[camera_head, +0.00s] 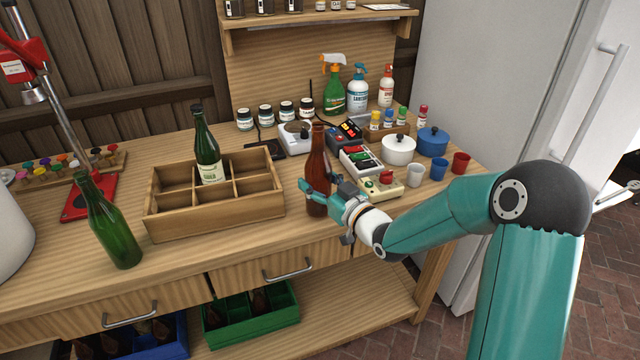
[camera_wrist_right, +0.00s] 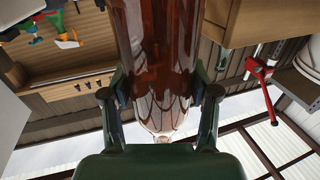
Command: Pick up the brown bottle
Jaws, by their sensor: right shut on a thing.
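The brown bottle (camera_head: 317,165) stands upright near the front edge of the wooden bench in the head view, just right of the wooden crate. My right gripper (camera_head: 322,192) is shut on its lower body, one finger on the near left side. In the right wrist view the bottle (camera_wrist_right: 160,60) fills the middle, between the two fingers of the right gripper (camera_wrist_right: 163,100). Whether its base touches the bench is hard to tell. My left gripper is not in view.
A wooden crate (camera_head: 196,227) holds a green bottle (camera_head: 207,150). Another green bottle (camera_head: 108,222) stands at left. Small devices (camera_head: 380,185), a white pot (camera_head: 398,149) and cups (camera_head: 415,174) crowd the right. A red capper (camera_head: 88,197) is at left.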

